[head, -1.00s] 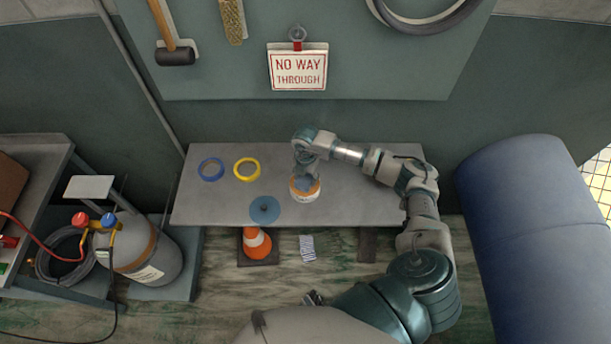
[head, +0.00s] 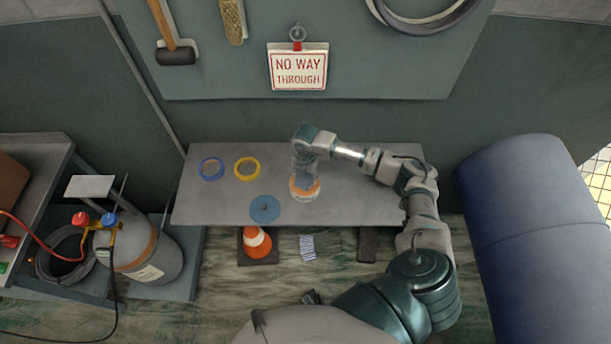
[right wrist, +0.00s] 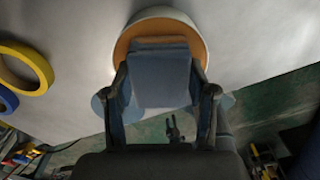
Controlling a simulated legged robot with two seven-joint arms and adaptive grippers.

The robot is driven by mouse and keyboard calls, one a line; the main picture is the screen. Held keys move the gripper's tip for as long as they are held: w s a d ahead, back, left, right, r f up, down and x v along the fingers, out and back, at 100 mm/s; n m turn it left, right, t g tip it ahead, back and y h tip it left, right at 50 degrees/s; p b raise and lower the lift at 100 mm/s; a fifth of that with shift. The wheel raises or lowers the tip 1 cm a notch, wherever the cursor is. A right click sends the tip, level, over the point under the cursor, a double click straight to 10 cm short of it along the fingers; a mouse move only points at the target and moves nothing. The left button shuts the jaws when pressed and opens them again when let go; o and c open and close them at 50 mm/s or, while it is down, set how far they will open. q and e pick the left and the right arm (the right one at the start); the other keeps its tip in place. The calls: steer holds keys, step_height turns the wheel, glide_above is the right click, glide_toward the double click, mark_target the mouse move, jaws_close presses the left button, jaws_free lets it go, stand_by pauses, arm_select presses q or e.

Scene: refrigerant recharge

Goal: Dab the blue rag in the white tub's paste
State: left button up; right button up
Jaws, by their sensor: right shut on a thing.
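The white tub (head: 303,197) stands on the grey table, and orange paste (head: 306,187) shows inside its rim. My right gripper (head: 304,172) is above the tub, pointing down, shut on the folded blue rag. In the right wrist view the blue rag (right wrist: 160,80) sits between the two fingers and covers part of the tub's opening. The tub's pale rim (right wrist: 165,13) and orange paste (right wrist: 125,42) show behind it. I cannot tell whether the rag touches the paste.
A blue disc (head: 265,208) lies left of the tub near the table's front edge. Yellow (head: 247,169) and blue (head: 211,169) tape rings lie farther left. An orange cone (head: 257,241) stands below in front. The table's right part (head: 375,207) is clear.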

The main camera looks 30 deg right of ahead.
mark_target(305, 176)
step_height(305, 176, up, 7)
steer(key=p, duration=0.5)
steer(key=shift+p, duration=0.35)
stand_by(0.7)
